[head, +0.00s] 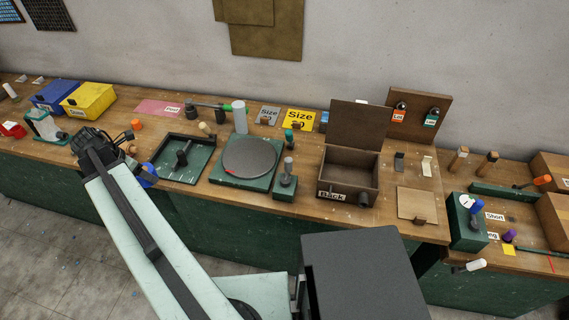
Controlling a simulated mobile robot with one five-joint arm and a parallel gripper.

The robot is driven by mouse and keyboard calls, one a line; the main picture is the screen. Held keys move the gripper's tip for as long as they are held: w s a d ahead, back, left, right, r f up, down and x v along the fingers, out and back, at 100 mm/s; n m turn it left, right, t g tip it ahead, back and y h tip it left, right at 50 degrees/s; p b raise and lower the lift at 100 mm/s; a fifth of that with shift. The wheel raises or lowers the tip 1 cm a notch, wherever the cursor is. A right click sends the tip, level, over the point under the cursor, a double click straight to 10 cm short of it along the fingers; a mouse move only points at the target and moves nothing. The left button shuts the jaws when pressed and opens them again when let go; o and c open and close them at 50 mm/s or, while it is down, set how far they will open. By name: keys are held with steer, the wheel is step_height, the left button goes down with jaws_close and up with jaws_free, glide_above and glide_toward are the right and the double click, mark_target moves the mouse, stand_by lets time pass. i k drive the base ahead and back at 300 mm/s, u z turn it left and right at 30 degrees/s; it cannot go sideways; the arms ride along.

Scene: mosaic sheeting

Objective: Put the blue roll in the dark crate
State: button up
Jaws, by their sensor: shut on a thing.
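My gripper (126,150) is at the upper left, over the front part of the long wooden bench. It is shut, but my own arm hides most of its fingers. The blue roll (148,173) shows as a small rounded blue thing just right of my arm, at the gripper's end. Its left part is hidden, and the contact with the fingers is not clear. The dark crate (346,188) is a dark brown box on the bench, right of the middle. Its lid stands open at the back, and a label on its front reads "Back".
A black-and-green tray (207,165), a round turntable (250,158) and a green block with an upright grey knob (287,178) stand between my gripper and the crate. A yellow box (88,101) and a blue box (52,96) stand at the back left.

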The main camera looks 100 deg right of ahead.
mark_target(348, 181)
steer(key=z, duration=0.05)
steer(key=k, duration=1.85)
steer(key=z, duration=0.05)
